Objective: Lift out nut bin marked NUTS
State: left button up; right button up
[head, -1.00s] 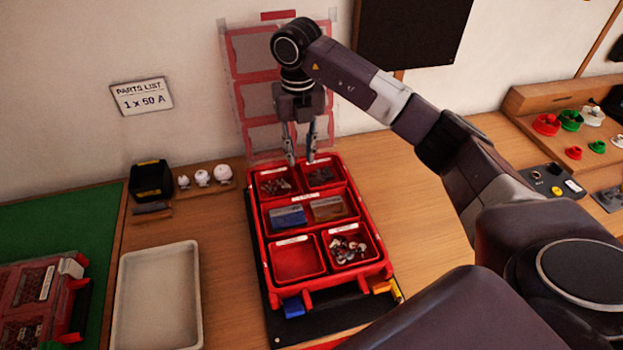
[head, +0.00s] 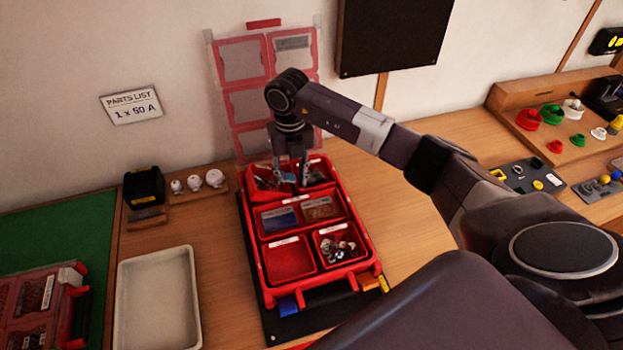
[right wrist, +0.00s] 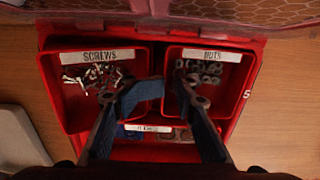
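The nut bin (right wrist: 228,92), red with a white NUTS label and grey nuts inside, sits at the back right of the red case (head: 361,268). In the head view the bin (head: 325,177) is partly behind my gripper. The SCREWS bin (right wrist: 75,108) stands to its left. My right gripper (head: 290,181) points down into the back of the case. In the right wrist view its fingers (right wrist: 160,88) are apart, one on the SCREWS side and one over the nut bin, around the walls between them. Contact cannot be told. My left gripper is not in view.
The case's clear lid (head: 243,105) stands open behind it, near the wall. A white empty tray (head: 158,302) lies left of the case. A black box (head: 143,186) and white knobs stand behind the tray. Bare bench (head: 395,225) shows right of the case, under my arm.

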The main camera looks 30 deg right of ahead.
jog(key=shift+s+d, duration=0.1)
jog(key=shift+d, duration=0.05)
grip_shut()
